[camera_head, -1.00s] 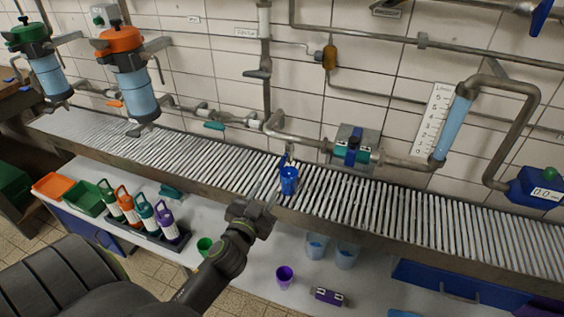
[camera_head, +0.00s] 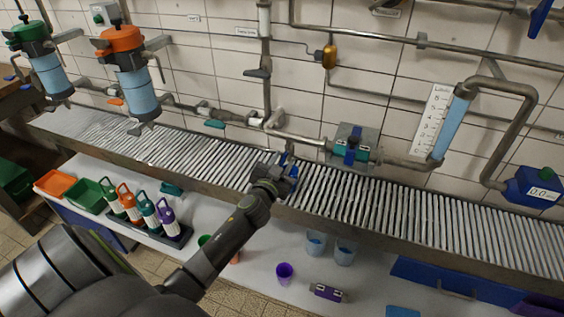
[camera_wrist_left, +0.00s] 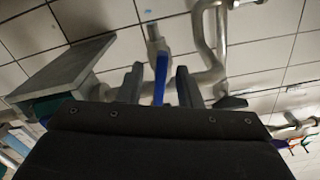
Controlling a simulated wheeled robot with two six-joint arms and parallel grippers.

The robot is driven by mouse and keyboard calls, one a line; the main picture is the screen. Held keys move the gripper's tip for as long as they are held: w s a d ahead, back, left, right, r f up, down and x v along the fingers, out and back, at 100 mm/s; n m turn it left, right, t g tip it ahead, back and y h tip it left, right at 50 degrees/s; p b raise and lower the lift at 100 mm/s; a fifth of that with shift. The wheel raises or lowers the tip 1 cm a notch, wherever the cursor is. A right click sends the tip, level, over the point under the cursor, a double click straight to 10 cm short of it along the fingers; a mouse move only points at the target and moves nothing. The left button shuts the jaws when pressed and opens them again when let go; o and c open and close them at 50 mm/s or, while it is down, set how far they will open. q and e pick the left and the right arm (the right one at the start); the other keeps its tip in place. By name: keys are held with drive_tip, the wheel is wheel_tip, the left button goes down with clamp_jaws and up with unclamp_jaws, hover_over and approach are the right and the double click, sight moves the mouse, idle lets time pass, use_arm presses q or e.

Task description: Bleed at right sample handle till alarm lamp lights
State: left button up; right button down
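A slim blue handle (camera_wrist_left: 160,76) hangs from a small tap on the pipe in the left wrist view. My left gripper (camera_wrist_left: 158,84) is open, with one finger on each side of this handle and gaps visible. In the head view the left gripper (camera_head: 284,168) is at the tap above the slatted shelf and hides most of the tap and the blue cup (camera_head: 293,172) below it. An amber, lamp-like fitting (camera_head: 329,57) is on the wall pipe; I cannot tell whether it is lit. My right gripper is not in view.
A blue-handled valve block (camera_head: 352,148) is on the pipe to the right. The slatted shelf (camera_head: 420,215) runs below. Clear cups, a purple cup (camera_head: 285,271) and a bottle rack (camera_head: 150,228) stand on the lower counter. A gauge box (camera_head: 535,188) is far right.

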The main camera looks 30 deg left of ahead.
use_arm(q)
clamp_jaws()
drive_tip(key=shift+m, duration=0.4)
drive_tip(key=m, duration=0.2)
drive_tip(key=shift+m, duration=0.4)
drive_tip(key=m, duration=0.3)
drive_tip(key=shift+m, duration=0.4)
drive_tip(key=m+p, duration=0.1)
drive_tip(key=m, duration=0.3)
drive_tip(key=shift+m+p, duration=0.3)
drive_tip(key=shift+m, duration=1.3)
